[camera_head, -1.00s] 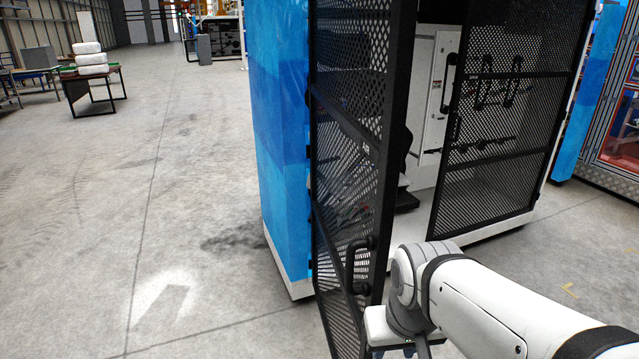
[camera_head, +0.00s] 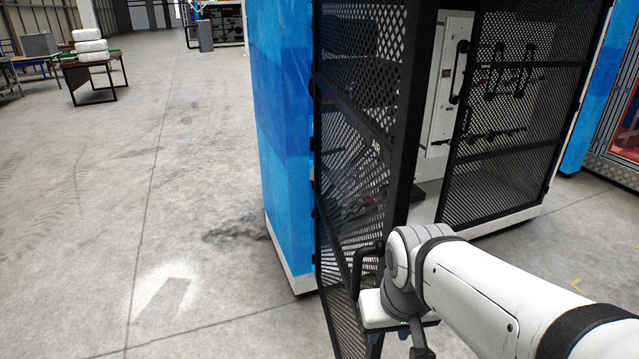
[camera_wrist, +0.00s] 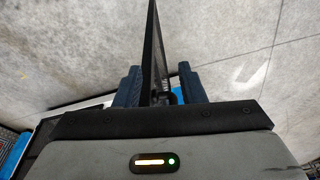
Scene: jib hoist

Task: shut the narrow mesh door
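The narrow mesh door (camera_head: 350,190) is a black perforated panel in a dark frame. It stands swung out from the blue-sided enclosure, seen at a steep angle in the head view. Its black handle (camera_head: 358,275) is low on the door, partly hidden by my wrist. In the wrist view the door (camera_wrist: 154,50) shows nearly edge-on between the two dark blue fingers of my gripper (camera_wrist: 160,84). The fingers are apart, one on each side of the door. A dark part, likely the handle, lies between the door and the right finger. Contact cannot be told.
A wider mesh panel (camera_head: 515,115) stands at the right of the enclosure opening, with white equipment (camera_head: 452,75) behind. The enclosure's blue side wall (camera_head: 283,140) is left of the door. Open concrete floor (camera_head: 150,200) lies to the left; a table (camera_head: 92,75) stands far off.

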